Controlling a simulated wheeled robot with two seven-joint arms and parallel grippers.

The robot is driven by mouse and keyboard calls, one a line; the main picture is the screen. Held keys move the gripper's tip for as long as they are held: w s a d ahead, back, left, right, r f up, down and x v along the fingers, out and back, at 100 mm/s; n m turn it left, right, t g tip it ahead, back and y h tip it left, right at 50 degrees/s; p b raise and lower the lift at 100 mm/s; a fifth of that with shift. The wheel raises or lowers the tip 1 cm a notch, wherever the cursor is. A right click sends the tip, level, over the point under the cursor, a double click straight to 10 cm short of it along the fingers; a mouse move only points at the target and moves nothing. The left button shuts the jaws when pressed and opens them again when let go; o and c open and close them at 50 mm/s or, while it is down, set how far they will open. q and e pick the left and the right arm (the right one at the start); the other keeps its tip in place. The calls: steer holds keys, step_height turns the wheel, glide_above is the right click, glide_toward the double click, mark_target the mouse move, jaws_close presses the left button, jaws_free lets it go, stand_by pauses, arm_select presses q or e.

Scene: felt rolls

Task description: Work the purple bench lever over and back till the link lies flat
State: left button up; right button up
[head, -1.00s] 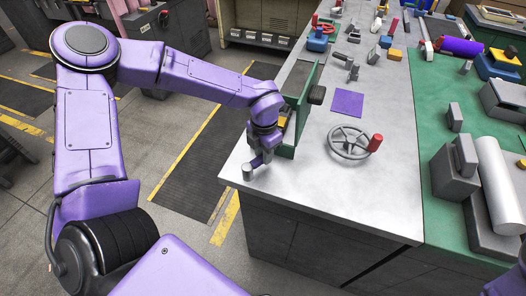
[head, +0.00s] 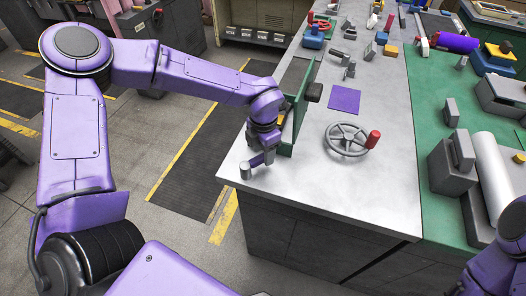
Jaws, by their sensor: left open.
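My left gripper (head: 257,163) is at the bench's near left corner, beside an upright green panel (head: 297,118). It points down and is open. A short bar with a grey round end shows at the hand; I cannot tell whether it is part of my gripper or a lever. No purple lever or link shows clearly; the arm and the panel hide part of that corner. A flat purple square (head: 344,99) lies on the grey bench top (head: 305,172). My right forearm enters at the lower right; its gripper is out of frame.
A grey handwheel with a red knob (head: 374,139) stands right of the panel. A green mat (head: 438,200) to the right carries grey blocks and a pale roll (head: 502,185). Small clamps and blocks line the back. The bench's front middle is clear.

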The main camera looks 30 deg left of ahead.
mark_target(263, 155)
arm_select(q)
step_height(263, 155, up, 10)
steer(key=b, duration=0.1)
